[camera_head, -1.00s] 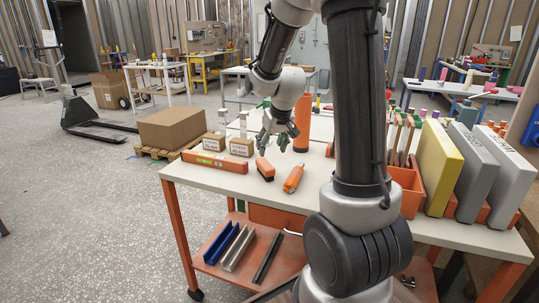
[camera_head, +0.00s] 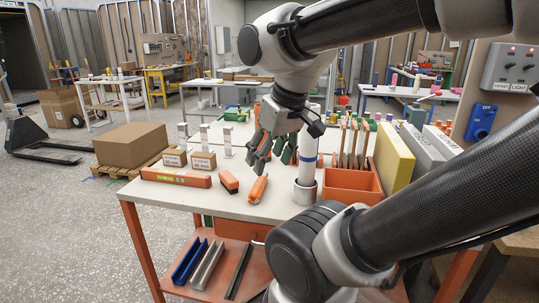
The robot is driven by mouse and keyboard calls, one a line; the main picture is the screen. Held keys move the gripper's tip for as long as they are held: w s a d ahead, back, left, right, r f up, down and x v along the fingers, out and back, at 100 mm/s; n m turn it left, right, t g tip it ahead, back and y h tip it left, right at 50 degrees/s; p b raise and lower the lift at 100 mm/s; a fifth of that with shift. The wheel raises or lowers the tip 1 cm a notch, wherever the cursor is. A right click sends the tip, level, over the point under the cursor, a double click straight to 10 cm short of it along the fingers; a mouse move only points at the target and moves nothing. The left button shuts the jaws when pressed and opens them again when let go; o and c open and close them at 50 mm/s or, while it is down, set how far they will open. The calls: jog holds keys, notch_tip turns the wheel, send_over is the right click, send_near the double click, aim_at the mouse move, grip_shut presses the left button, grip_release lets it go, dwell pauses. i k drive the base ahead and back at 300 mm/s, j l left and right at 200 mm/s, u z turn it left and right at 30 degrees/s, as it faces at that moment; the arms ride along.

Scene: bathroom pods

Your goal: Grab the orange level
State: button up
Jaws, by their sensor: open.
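The orange level (camera_head: 176,177) is a long flat orange bar with small pale and green marks. It lies near the left front edge of the white-topped workbench (camera_head: 160,200). My gripper (camera_head: 268,154) is open and empty, pointing down above the middle of the bench. It is well to the right of the level, and the level is not hidden by the arm. Below my gripper lie an orange-and-black brush-like block (camera_head: 228,182) and an orange hand tool (camera_head: 257,188).
Two small cardboard boxes (camera_head: 203,161) stand just behind the level. A white cylinder (camera_head: 306,170) stands right of my gripper, beside an orange bin (camera_head: 350,184). A yellow panel (camera_head: 393,157) stands further right. A large carton (camera_head: 130,143) on a pallet is left of the bench.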

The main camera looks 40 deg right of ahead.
aim_at(183, 179)
jog(key=z, duration=0.6)
jog(key=i+j+z, duration=0.1)
jog(key=j+z, duration=0.2)
jog(key=i+j+z, duration=0.1)
jog(key=j+z, duration=0.45)
jog(key=i+j+z, duration=0.1)
jog(key=j, duration=0.65)
jog(key=j+z, duration=0.1)
jog(key=j, duration=0.65)
jog(key=i, duration=0.05)
